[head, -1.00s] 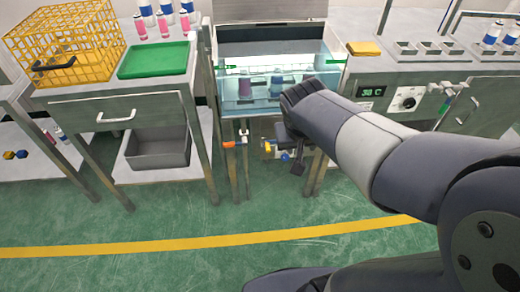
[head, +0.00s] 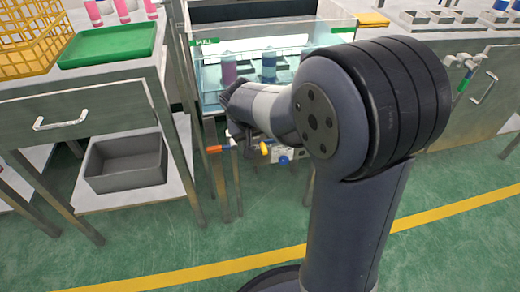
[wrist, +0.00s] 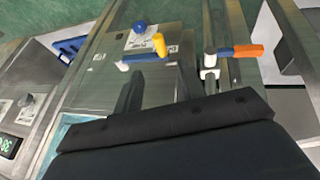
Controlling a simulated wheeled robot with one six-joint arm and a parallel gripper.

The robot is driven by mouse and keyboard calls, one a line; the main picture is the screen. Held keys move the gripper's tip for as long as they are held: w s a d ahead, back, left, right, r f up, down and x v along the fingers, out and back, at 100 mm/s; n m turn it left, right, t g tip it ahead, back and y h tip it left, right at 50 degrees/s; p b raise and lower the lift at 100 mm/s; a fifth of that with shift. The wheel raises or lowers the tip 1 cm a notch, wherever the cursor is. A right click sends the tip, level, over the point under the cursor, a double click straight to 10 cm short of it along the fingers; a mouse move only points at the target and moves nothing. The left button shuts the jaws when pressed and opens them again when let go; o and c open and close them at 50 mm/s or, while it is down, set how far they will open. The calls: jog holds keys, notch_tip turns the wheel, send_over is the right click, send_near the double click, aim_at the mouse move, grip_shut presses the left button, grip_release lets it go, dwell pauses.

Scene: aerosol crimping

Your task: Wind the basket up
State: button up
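A glass-walled water tank (head: 208,85) holds several cans (head: 229,70) standing low in the water; the basket under them is not clearly visible. Below the tank front is a crank-like handle with an orange grip (head: 214,149); its orange grip (wrist: 248,51) and pale hub also show in the wrist view. Beside it is a yellow-and-blue lever (head: 264,148), whose yellow part (wrist: 160,45) shows in the wrist view. My gripper (wrist: 160,90) is in front of the tank, with two dark fingers apart and nothing seen between them. My arm hides the tank's lower right.
A yellow wire basket (head: 30,40) and a green tray (head: 108,46) stand on the left bench. A grey bin (head: 125,163) sits on its lower shelf. A blue knob (head: 284,160) is right of the lever. The green floor in front is clear.

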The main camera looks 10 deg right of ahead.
aim_at(263, 149)
jog(key=b+x, duration=0.3)
jog(key=x, duration=0.7)
jog(key=shift+c, duration=0.4)
grip_shut()
